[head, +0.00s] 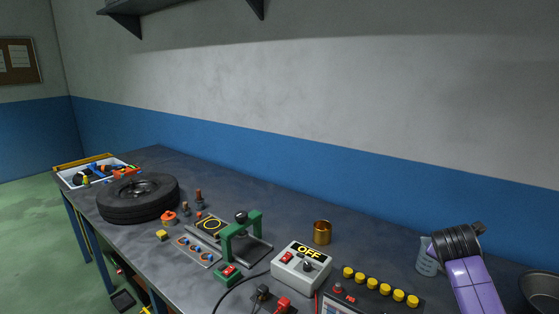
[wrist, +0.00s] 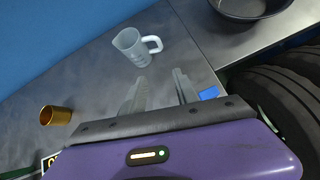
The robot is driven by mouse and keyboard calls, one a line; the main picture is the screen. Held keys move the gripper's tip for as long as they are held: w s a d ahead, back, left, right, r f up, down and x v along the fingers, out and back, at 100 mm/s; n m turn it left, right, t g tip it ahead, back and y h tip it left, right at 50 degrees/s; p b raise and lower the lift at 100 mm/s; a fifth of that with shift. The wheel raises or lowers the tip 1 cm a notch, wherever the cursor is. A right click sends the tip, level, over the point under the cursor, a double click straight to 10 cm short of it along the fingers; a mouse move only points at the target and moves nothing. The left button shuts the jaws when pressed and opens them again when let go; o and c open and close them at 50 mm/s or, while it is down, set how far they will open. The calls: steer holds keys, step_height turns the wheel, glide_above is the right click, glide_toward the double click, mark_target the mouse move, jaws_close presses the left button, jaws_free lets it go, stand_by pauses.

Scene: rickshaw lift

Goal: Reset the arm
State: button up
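My purple arm (head: 470,285) rises at the right of the head view, over the workbench, with a black ribbed joint at its top. My gripper (wrist: 158,88) shows in the wrist view. Its two pale fingers are spread apart with nothing between them, so it is open and empty. The fingers point over the bench top toward a clear measuring jug (wrist: 130,47) and are not seen touching it. In the head view the fingers are hidden, and the jug (head: 427,262) is partly behind my arm.
The grey bench (head: 300,228) holds a tyre (head: 138,200), a tool tray (head: 70,180), a green press (head: 240,240), an OFF switch box (head: 301,268), a brass cup (head: 322,233) and a yellow-button panel (head: 375,292). A dark bowl (head: 540,290) is at right. The wall stands behind.

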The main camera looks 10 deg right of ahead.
steer(key=w+a+r+m+t, duration=0.3)
steer(key=w+r+m+t, duration=0.2)
steer(key=r+m, duration=0.1)
steer(key=s+a+f+m+t+y+b, duration=0.1)
steer(key=s+a+f+m+t, duration=0.1)
steer(key=a, duration=0.3)
steer(key=s+a+f+m+t+y+b, duration=0.1)
steer(key=s+a+f+m, duration=0.1)
steer(key=s+a+m, duration=0.2)
steer(key=s+a+f+m+t, duration=0.2)
steer(key=s+a+f+m, duration=0.1)
steer(key=a, duration=0.4)
steer(key=shift+s+a+m+t+y+b, duration=0.2)
steer(key=shift+s+m, duration=0.1)
steer(key=shift+m, duration=0.1)
steer(key=shift+s+a+m+t+y+b, duration=0.1)
steer(key=shift+s+m+y+b, duration=0.1)
steer(key=shift+s+m, duration=0.15)
steer(key=s+a+f+m+y+b, duration=0.1)
steer(key=s+a+f+m+b, duration=0.1)
steer(key=s, duration=1.2)
steer(key=s+a+f+m+g+y+b, duration=0.1)
steer(key=s+a+f, duration=0.4)
steer(key=s, duration=1)
steer(key=s+a+f+m+y+b, duration=0.2)
steer(key=s+a, duration=0.5)
steer(key=s, duration=0.7)
steer(key=shift+s+a+f+m+g+b, duration=0.25)
steer(key=shift+f+m+b, duration=0.5)
steer(key=shift+m+b, duration=0.45)
